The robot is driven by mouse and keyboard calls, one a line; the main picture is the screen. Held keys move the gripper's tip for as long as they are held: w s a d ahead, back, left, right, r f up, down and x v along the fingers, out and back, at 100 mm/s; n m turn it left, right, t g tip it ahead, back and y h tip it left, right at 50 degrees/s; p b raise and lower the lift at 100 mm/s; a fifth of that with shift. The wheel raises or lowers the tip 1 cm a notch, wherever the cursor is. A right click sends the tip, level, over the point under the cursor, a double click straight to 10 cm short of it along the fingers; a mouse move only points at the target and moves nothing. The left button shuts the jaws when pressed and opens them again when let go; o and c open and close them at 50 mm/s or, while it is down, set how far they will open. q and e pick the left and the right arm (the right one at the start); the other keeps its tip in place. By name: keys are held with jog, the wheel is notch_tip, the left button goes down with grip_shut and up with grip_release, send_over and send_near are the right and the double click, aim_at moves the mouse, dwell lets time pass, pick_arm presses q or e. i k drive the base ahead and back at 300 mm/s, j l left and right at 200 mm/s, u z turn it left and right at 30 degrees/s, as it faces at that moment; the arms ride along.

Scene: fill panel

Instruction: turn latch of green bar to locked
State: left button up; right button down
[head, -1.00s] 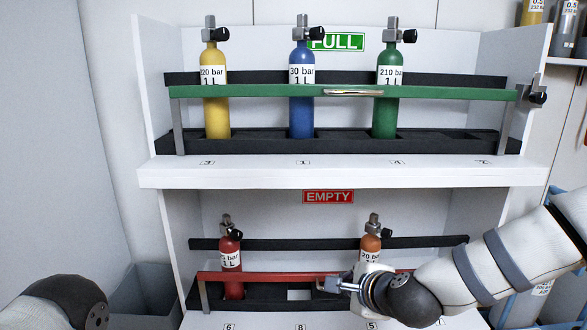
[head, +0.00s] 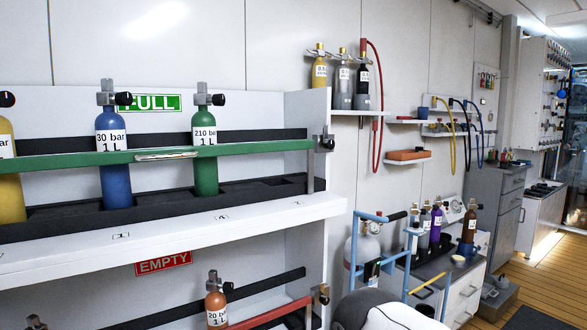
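The green bar (head: 235,150) runs across the front of the upper FULL shelf. Its latch (head: 324,143), a metal piece with a dark knob, is at the bar's right end by the panel's side wall. The latch is too small to tell its turned position. A yellow cylinder (head: 9,180), a blue cylinder (head: 113,165) and a green cylinder (head: 206,160) stand behind the bar. Neither gripper is in view. Part of my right arm shows at the bottom edge, right of the panel.
Below is the EMPTY shelf with an orange cylinder (head: 216,306) and a red bar (head: 270,316). The white shelf edge (head: 180,232) juts out. To the right stand a blue-framed cart (head: 378,267) and a counter with several cylinders. Wooden floor (head: 535,290) is clear at far right.

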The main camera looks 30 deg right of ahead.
aim_at(328, 144)
jog(key=z, duration=1.05)
